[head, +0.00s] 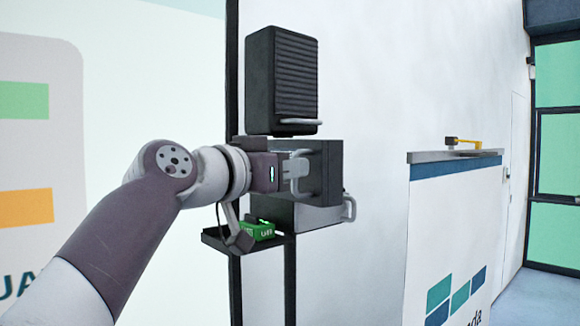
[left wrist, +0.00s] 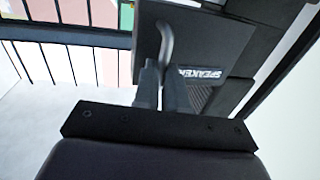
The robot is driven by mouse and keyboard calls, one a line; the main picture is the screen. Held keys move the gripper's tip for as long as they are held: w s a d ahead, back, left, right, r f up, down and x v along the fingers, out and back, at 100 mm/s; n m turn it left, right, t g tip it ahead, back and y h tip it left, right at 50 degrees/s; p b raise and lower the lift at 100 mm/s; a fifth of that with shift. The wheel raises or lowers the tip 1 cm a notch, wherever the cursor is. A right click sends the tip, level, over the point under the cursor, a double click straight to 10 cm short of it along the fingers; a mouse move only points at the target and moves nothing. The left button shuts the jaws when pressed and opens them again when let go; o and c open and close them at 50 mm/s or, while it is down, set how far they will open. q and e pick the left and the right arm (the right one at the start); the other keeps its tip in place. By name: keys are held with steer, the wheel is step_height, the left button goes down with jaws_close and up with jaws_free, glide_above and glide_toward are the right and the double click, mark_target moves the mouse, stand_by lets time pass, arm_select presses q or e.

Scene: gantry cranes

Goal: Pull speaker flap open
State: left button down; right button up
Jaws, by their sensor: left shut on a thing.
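The speaker flap is a dark panel (left wrist: 225,48) in the left wrist view, with a "SPEAKER" label (left wrist: 200,73) on or beside it. In the head view it appears to belong to the dark grey middle box (head: 326,172) on the wall. My left gripper (head: 284,170) is at this box's front. Its two fingers (left wrist: 162,88) are shut on the grey bar handle (left wrist: 166,42). The handle also shows in the head view (head: 298,168). I cannot tell how far the flap stands open. My right gripper is not in view.
A black ridged unit (head: 282,80) with a bottom handle hangs directly above. A lower grey box with a handle (head: 349,208) is below. A small black tray (head: 219,241) holds a green box (head: 258,231). A white panel (head: 450,230) stands to the right.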

arm_select(q)
steer(key=c, duration=1.5)
jaws_free()
steer(key=shift+a+r, duration=0.2)
steer(key=shift+r, duration=0.2)
steer(key=shift+c, duration=0.2)
steer(key=o, duration=0.4)
steer(key=shift+w+f, duration=0.1)
steer(key=shift+w, duration=0.2)
steer(key=shift+c, duration=0.2)
steer(key=b+v, duration=0.3)
steer(key=v, duration=0.9)
steer(key=shift+s+a+f, duration=0.15)
steer(key=shift+s+f, duration=0.05)
steer(key=shift+s, duration=0.05)
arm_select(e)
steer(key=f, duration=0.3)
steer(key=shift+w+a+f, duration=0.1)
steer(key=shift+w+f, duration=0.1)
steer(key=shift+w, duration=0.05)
arm_select(q)
steer(key=shift+w, duration=0.1)
